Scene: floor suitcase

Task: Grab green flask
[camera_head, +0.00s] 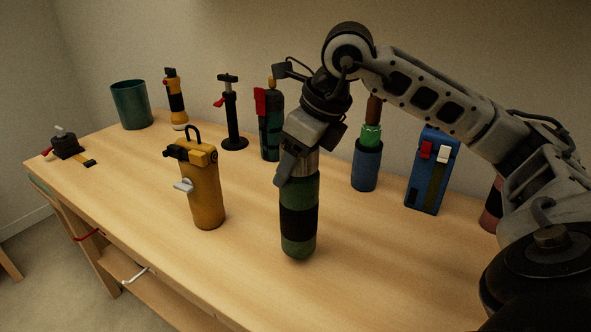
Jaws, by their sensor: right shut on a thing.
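The green flask (301,197) is a green cylinder with a wide black band and a grey metallic neck. It is upright at the middle of the wooden table, near its front. My right gripper (296,160) comes down from above and is shut on the top of the flask. The gripper hides the flask's cap. I cannot tell whether the flask's base touches the table or hangs just above it. My left gripper is not in view.
A yellow flask (204,195) stands to the left on the table (130,195). Behind are a teal cup (131,105), a yellow-black flashlight (175,100), a black stand (232,120), a dark green bottle (270,125), a blue-green flask (367,165) and a blue box (432,172).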

